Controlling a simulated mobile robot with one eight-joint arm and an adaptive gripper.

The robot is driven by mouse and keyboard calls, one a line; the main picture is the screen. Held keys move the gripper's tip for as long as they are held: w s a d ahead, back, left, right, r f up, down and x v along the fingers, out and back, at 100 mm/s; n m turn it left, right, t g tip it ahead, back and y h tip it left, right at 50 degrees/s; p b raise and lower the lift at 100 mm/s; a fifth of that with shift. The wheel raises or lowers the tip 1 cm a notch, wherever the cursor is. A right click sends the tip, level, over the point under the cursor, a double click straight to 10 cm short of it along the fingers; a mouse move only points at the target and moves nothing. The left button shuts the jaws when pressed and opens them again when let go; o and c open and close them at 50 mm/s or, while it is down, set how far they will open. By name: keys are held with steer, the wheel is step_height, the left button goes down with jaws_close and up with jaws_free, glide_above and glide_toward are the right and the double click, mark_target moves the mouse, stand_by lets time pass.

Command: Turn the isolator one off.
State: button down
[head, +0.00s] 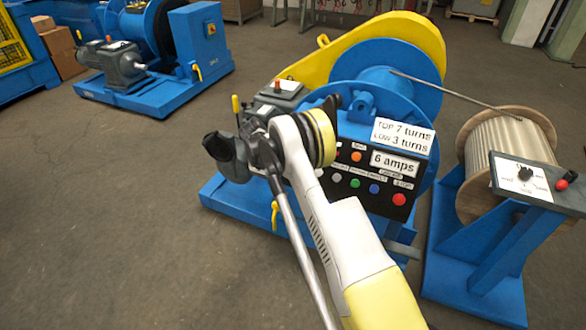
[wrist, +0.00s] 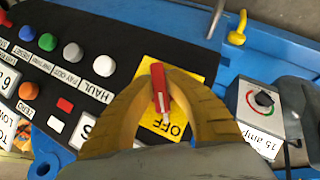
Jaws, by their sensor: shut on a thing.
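The isolator's red handle (wrist: 160,88) sits on a yellow plate (wrist: 188,83) at the end of the black control panel (wrist: 110,52) in the wrist view. The handle lies nearly up and down in the picture, its lower end close to the word OFF. My gripper (wrist: 161,80) has its two yellow fingers closed around the handle, one on each side. Part of the plate is hidden behind the fingers, so any other marking there does not show. In the head view my arm hides the isolator and the gripper's fingertips; the panel (head: 345,192) shows to the right of it.
A yellow hook-shaped part (wrist: 238,30) stands near. The blue winch drum (head: 385,75) is behind the panel, a rope reel (head: 505,150) to its right.

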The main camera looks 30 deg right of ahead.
steer(key=shift+n+g+h+b, duration=0.4)
steer(key=shift+n+h, duration=0.3)
steer(key=shift+n, duration=0.1)
steer(key=c, duration=1.4)
jaws_free()
steer(key=v, duration=1.2)
